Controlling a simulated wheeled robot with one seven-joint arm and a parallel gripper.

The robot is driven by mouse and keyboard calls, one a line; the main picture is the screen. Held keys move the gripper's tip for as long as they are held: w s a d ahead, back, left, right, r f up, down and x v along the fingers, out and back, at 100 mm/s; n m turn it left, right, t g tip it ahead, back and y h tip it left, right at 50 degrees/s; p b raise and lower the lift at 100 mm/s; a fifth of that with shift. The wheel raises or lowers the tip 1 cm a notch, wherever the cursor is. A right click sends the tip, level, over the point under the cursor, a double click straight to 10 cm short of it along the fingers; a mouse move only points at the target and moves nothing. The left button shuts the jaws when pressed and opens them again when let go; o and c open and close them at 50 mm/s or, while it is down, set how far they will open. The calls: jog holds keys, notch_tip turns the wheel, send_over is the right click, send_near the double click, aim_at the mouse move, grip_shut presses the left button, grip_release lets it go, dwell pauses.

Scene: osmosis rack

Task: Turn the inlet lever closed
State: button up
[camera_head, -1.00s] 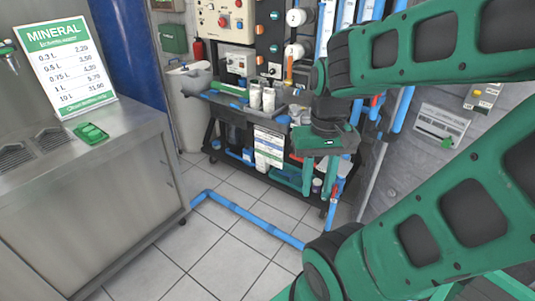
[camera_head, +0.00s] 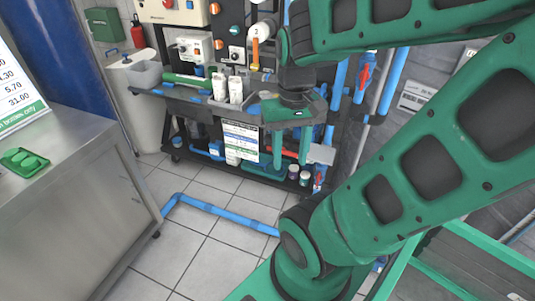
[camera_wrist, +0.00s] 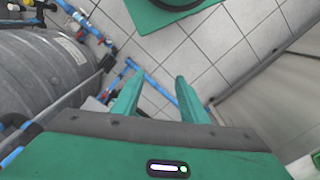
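My gripper (camera_head: 291,158) hangs fingers-down in front of the rack in the head view. In the wrist view its two green fingers (camera_wrist: 157,92) stand apart with nothing between them. A red-handled valve (camera_head: 364,72) sits on the blue upright pipes to the right of my gripper. A second small red part (camera_head: 319,175) shows lower on a blue pipe, beside the fingers. I cannot tell which is the inlet lever, or how it is turned. The wrist view also shows blue pipes with valve fittings (camera_wrist: 83,28) at the upper left, away from the fingers.
The rack's dark shelf (camera_head: 180,98) holds bottles and a grey bin. A steel counter (camera_head: 75,190) stands at the left. A blue floor pipe (camera_head: 215,207) crosses the tiles. A large grey tank (camera_wrist: 45,75) is left of my gripper in the wrist view. Open tiled floor lies between.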

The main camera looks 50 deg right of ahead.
aim_at(270, 149)
jog(key=w+d+f+g+h, duration=0.4)
jog(key=w+d+f+h, duration=0.6)
jog(key=w+d+f, duration=0.85)
jog(key=w+f+n+t+h, duration=0.3)
jog(key=w+f+n+t, duration=0.3)
jog(key=f, duration=0.4)
jog(key=w+f+n+t+h, duration=0.4)
jog(key=w+f+n+t, duration=0.15)
jog(key=f, duration=0.45)
jog(key=shift+m, duration=0.25)
jog(key=x, duration=1.1)
jog(key=shift+w+d+f, duration=0.1)
jog(key=shift+w+f, duration=0.05)
jog(key=shift+f, duration=0.15)
grip_shut()
